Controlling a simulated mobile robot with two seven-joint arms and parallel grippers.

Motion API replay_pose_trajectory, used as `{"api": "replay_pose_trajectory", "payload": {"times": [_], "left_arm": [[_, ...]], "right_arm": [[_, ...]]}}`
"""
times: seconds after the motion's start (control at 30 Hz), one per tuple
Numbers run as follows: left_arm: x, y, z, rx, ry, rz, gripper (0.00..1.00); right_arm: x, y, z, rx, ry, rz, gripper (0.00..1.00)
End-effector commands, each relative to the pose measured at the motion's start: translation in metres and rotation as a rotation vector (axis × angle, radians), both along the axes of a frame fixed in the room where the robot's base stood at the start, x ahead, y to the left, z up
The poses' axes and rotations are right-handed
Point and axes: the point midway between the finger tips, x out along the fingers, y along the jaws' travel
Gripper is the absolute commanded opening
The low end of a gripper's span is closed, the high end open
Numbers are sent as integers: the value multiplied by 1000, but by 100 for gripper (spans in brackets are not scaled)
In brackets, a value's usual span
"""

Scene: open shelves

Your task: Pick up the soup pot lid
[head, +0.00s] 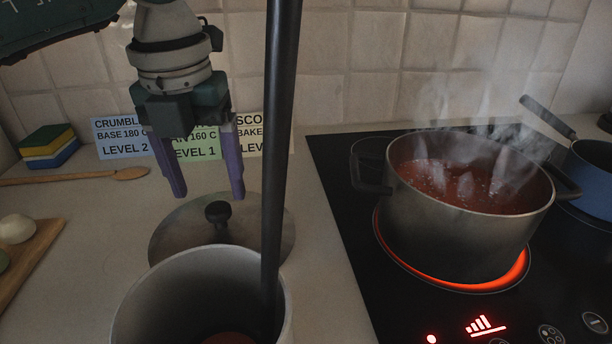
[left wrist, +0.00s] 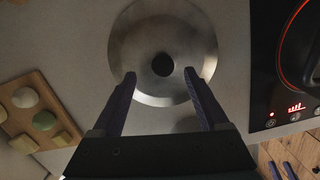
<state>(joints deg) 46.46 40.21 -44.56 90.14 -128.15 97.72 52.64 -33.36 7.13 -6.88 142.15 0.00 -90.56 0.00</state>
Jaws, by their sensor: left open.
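The soup pot lid (head: 172,238) is a round grey metal disc with a black knob (head: 217,211). It lies flat on the counter, left of the hob, its near edge hidden behind a grey container. In the left wrist view the lid (left wrist: 150,35) shows with its knob (left wrist: 163,65) between and just beyond the fingertips. My left gripper (head: 209,192) points down above the lid, open and empty, its purple fingers apart. The soup pot (head: 455,235) stands on a glowing hob ring, full of steaming red soup.
A tall grey container (head: 200,270) stands in front of the lid, and a dark upright rod (head: 278,140) crosses the view there. Label cards (head: 118,138) lean at the wall behind. A wooden spoon (head: 130,173), sponges (head: 48,148) and a cutting board (head: 30,262) lie left.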

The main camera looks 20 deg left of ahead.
Motion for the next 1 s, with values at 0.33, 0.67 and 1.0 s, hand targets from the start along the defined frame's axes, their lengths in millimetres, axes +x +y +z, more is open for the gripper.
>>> {"api": "replay_pose_trajectory", "payload": {"times": [0.33,0.67,1.0], "left_arm": [[5,-2,-35,-1,1,-2,77],[5,-2,-35,-1,0,-1,57],[5,-2,-34,0,0,-1,18]], "right_arm": [[0,1,1,4,1,-3,50],[0,2,1,6,0,-4,50],[1,2,1,6,-1,-4,50]]}}
